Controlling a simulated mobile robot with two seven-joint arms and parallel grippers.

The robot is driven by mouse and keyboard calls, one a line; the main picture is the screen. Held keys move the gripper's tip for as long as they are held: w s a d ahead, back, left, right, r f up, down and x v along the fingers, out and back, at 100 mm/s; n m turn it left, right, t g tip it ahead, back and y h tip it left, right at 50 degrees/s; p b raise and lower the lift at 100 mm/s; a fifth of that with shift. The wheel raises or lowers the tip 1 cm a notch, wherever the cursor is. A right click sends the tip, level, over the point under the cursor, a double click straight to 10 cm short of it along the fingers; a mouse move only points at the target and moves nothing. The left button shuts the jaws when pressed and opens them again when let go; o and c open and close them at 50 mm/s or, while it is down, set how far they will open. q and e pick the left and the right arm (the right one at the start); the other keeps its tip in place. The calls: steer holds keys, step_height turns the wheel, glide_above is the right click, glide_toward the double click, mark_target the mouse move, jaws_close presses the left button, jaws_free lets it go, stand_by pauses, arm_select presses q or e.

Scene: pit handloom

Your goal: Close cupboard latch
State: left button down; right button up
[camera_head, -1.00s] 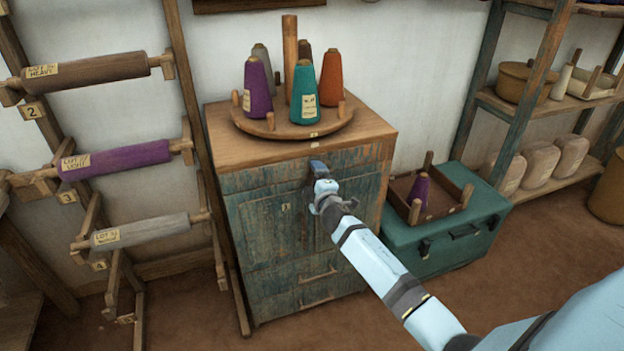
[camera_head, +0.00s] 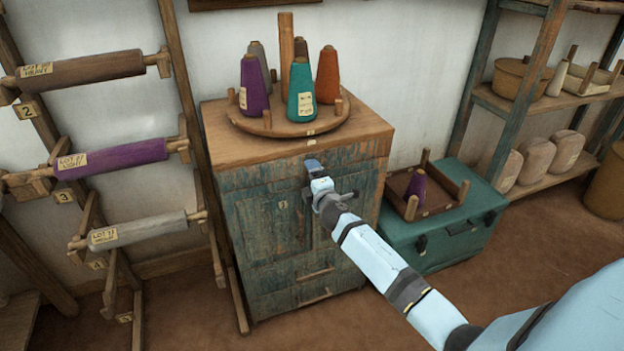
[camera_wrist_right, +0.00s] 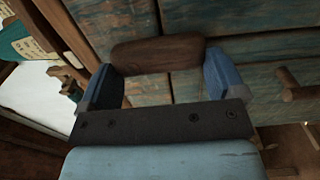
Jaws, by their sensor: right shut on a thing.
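The blue-green wooden cupboard (camera_head: 262,222) stands in the middle of the head view with its doors flush in the front. My right gripper (camera_head: 313,168) is at the top of the cupboard front, just below the wooden top. In the right wrist view my right gripper (camera_wrist_right: 165,80) has its two blue fingers on either side of a dark brown wooden latch piece (camera_wrist_right: 155,55) and is shut on it. The latch lies across the worn door boards. In the head view the gripper hides most of the latch. My left gripper is in neither view.
A round stand (camera_head: 262,128) with several thread cones sits on the cupboard top. A teal chest (camera_head: 445,240) carrying a wooden tray stands right of the cupboard. A rack of rolls (camera_head: 112,155) stands close on the left. The floor in front is clear.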

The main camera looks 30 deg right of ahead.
steer(key=o, duration=0.6)
steer(key=shift+o, duration=0.2)
steer(key=shift+s, duration=0.1)
arm_select(q)
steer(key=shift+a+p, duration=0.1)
steer(key=shift+p, duration=0.4)
arm_select(e)
steer(key=v, duration=1.3)
steer(key=shift+s+a, duration=0.15)
steer(key=shift+s, duration=0.2)
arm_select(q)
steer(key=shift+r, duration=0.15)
